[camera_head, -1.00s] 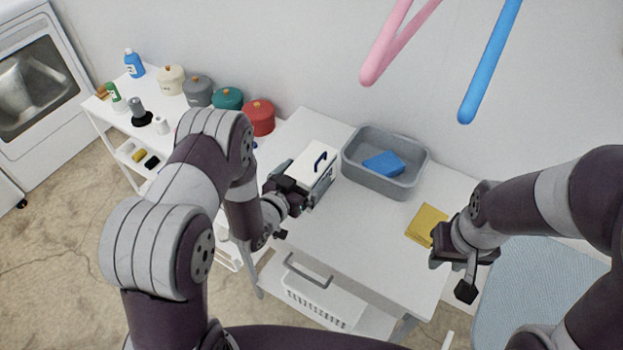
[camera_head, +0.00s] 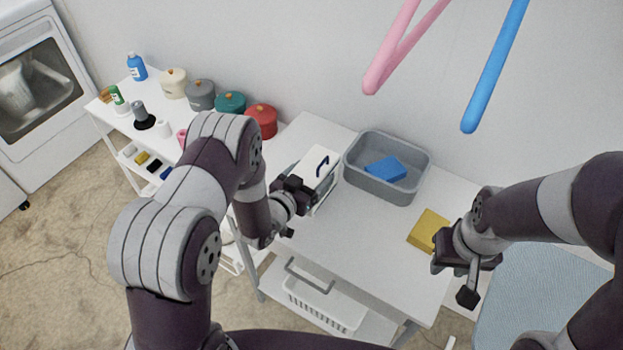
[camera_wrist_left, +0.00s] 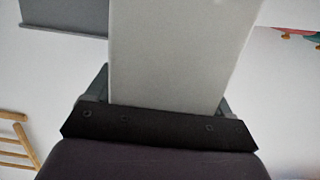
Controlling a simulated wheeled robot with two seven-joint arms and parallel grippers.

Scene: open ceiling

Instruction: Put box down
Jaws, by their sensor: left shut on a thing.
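In the left wrist view the box (camera_wrist_left: 180,55) fills the middle, between the fingers of my left gripper (camera_wrist_left: 165,100). Whether its underside touches the table is hidden. My right gripper (camera_head: 452,262) hangs by the table's right edge near a yellow item (camera_head: 428,228); its fingers are not clear.
A grey bin (camera_head: 357,182) with a blue sponge (camera_head: 385,168) stands at the back of the table. Pots, including a red one (camera_head: 262,118), line the shelf at left. A white basket (camera_head: 322,304) is below. Pink and blue hangers (camera_head: 497,65) hang above. The table's front middle is clear.

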